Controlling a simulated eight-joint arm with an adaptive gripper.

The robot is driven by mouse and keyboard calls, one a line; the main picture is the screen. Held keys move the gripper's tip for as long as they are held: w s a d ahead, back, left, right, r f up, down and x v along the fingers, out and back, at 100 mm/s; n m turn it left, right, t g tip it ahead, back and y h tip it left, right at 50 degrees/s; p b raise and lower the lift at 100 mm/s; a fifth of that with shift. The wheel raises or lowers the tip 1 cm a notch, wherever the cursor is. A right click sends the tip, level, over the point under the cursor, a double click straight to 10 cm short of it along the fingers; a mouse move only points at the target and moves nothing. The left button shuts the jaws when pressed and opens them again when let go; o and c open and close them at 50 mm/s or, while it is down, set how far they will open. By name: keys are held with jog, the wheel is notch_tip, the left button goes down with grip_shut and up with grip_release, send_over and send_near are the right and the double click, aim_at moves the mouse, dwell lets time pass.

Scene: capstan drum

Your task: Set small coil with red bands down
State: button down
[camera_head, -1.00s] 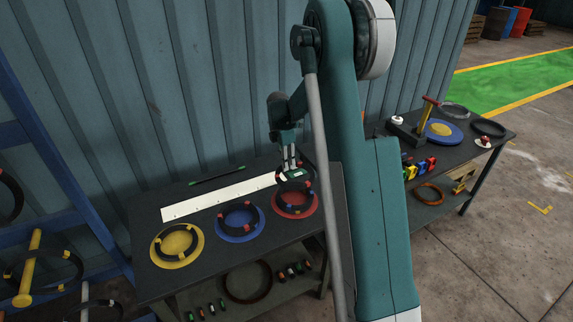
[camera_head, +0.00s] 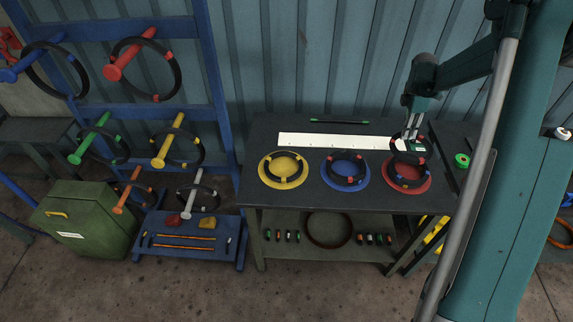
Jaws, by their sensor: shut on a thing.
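My gripper (camera_head: 411,131) points down over the right part of the dark bench. It is shut on a small black coil with red bands (camera_head: 398,147), held above the back of the red disc (camera_head: 427,183). Part of this coil is hidden by the fingers and a small pale-and-green piece at them. Another black banded coil (camera_head: 408,184) lies on the red disc, just below the held one in the picture. I cannot tell how large the gap between the two coils is.
A blue disc (camera_head: 347,187) and a yellow disc (camera_head: 263,172) each carry a black coil. A white ruled strip (camera_head: 335,141) lies behind them. A green tape roll (camera_head: 462,160) is at the right. Coils hang on coloured pegs of a blue rack (camera_head: 225,100) at left.

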jog(key=w+a+n+b, duration=0.1)
jog(key=w+a+n, duration=0.15)
jog(key=a, duration=2.55)
jog(key=s+a+f, duration=0.1)
jog(key=s+a, duration=0.1)
jog(key=a, duration=1)
jog(key=s+a, duration=0.2)
jog(key=a, duration=1.1)
jog(key=shift+f+b, duration=0.35)
jog(key=shift+b, duration=0.05)
jog(key=shift+f+n, duration=0.15)
jog(key=shift+n, duration=0.1)
send_over(280, 154)
jog(key=shift+a+f, duration=0.15)
jog(key=shift+f, duration=2.85)
jog(key=shift+f+p, duration=0.3)
jog(key=shift+f, duration=1.6)
jog(key=shift+f, duration=0.1)
